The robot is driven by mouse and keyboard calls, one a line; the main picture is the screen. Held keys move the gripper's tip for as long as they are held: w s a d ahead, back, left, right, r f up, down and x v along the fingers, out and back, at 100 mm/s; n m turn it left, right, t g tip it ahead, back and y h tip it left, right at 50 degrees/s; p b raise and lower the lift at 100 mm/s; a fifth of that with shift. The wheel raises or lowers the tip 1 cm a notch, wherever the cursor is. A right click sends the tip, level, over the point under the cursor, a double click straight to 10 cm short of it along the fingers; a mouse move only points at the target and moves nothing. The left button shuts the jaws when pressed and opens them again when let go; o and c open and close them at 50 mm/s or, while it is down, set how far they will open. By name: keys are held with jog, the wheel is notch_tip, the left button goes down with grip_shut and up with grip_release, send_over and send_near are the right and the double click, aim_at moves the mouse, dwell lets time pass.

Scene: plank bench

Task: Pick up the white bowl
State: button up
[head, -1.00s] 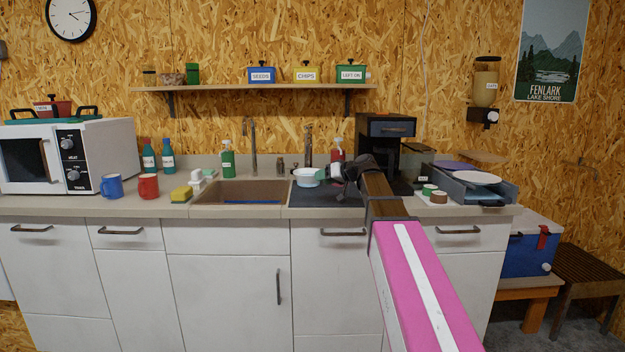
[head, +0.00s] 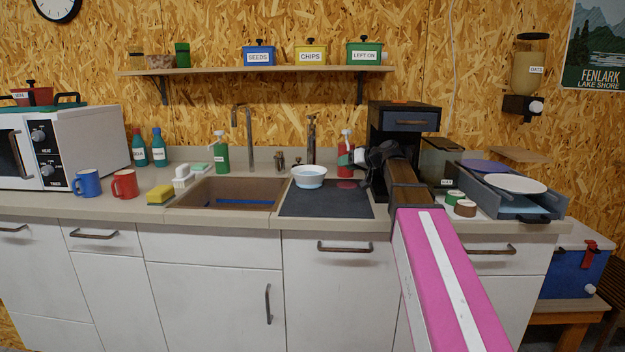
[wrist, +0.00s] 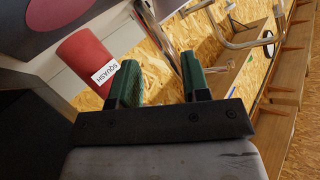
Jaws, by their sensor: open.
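The white bowl (head: 309,177) stands upright on the dark mat (head: 325,205), just right of the sink, in the head view. The bowl is not clearly seen there; a pale shape at the top edge is too cut off to tell.
The red bottle labelled SQUASH (wrist: 85,60) lies near one finger in the wrist view. The sink (head: 232,192) is left; the dark coffee machine (head: 402,125) and grey rack (head: 510,195) are right. The mat's front is clear.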

send_near(315, 169)
jog(key=x, duration=0.5)
jog(key=shift+r, duration=0.1)
grip_shut()
dwell(0.4)
